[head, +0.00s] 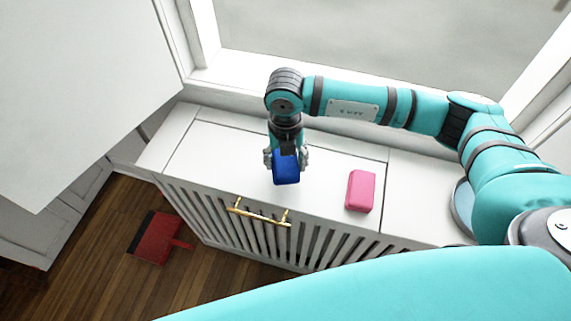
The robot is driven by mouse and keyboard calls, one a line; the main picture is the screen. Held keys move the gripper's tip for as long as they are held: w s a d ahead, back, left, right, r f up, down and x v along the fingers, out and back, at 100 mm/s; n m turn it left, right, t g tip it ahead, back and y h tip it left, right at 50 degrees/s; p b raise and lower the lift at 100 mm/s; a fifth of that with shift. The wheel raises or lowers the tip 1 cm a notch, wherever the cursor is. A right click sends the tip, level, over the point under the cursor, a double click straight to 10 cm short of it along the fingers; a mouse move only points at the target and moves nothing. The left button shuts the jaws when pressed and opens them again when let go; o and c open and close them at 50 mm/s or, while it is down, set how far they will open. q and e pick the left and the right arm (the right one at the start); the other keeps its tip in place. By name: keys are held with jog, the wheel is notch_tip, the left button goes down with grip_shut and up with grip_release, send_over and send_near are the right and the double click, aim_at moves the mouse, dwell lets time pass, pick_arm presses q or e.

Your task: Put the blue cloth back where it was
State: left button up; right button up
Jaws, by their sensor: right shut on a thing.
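The blue cloth (286,169) is a small folded dark-blue block in the head view. My right gripper (286,161) is shut on it, with one finger on each side. The cloth is over the white cabinet top (220,150), near the middle of its front part. I cannot tell whether its underside touches the top. A pink cloth-like block (360,191) lies on the same top, to the right of the blue cloth and apart from it. My left gripper is not in view.
A gold handle (258,214) sticks out at the cabinet's slatted front. A red and black object (158,238) lies on the wooden floor (110,225) at the lower left. A window (390,40) is behind the cabinet. The cabinet top is clear left of the gripper.

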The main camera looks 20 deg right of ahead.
aim_at(286, 168)
jog(key=shift+f, duration=1.75)
jog(key=shift+f, duration=0.15)
jog(key=o, duration=1.1)
notch_tip(286, 168, up, 12)
jog(key=shift+r+b, duration=0.2)
jog(key=shift+b, duration=0.1)
